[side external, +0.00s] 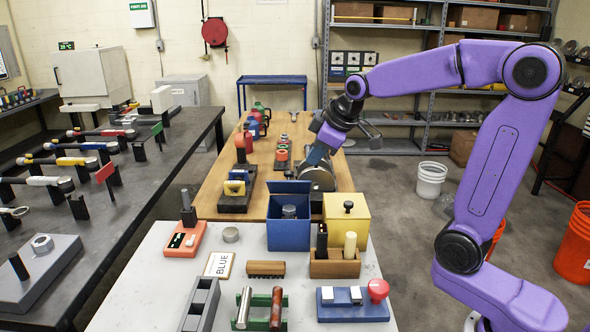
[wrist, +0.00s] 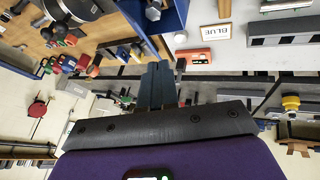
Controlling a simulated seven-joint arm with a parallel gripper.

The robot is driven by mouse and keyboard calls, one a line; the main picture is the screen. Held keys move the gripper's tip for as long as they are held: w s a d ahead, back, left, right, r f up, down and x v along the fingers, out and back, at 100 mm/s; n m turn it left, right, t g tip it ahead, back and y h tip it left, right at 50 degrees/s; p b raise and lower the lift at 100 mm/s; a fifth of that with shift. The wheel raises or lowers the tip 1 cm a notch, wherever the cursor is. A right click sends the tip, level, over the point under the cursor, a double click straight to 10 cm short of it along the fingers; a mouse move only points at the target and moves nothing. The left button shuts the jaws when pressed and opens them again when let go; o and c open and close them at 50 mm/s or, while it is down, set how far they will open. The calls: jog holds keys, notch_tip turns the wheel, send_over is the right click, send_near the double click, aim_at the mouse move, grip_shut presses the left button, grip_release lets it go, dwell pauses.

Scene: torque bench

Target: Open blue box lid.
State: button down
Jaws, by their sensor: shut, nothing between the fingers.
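The blue box (side external: 289,236) stands on the light bench top, left of a yellow box. Its blue lid (side external: 290,187) is raised upright at the back edge, and a grey metal part (side external: 289,211) shows inside. My gripper (side external: 317,156) is above the wooden table behind the boxes, apart from the lid. Its fingers (wrist: 158,84) are together and empty in the wrist view. The blue box (wrist: 172,20) also shows at the top of the wrist view, partly cut off.
The yellow box (side external: 347,225) with a black knob and a wooden holder (side external: 335,263) stand close right. A round metal part (side external: 319,178) lies below my gripper. A "BLUE" card (side external: 219,265) lies front left. Tools crowd the bench front; bare bench shows left of it.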

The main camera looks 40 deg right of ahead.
jog(key=n, duration=0.2)
send_near(288, 181)
notch_tip(288, 181, down, 5)
jog(key=a, duration=0.1)
jog(key=w, duration=0.1)
jog(key=w+d, duration=0.1)
jog(key=w+t, duration=0.1)
jog(key=shift+d, duration=0.3)
jog(key=shift+w+d, duration=0.4)
jog(key=shift+w, duration=0.15)
jog(key=shift+d, duration=0.1)
jog(key=shift+w+r, duration=0.1)
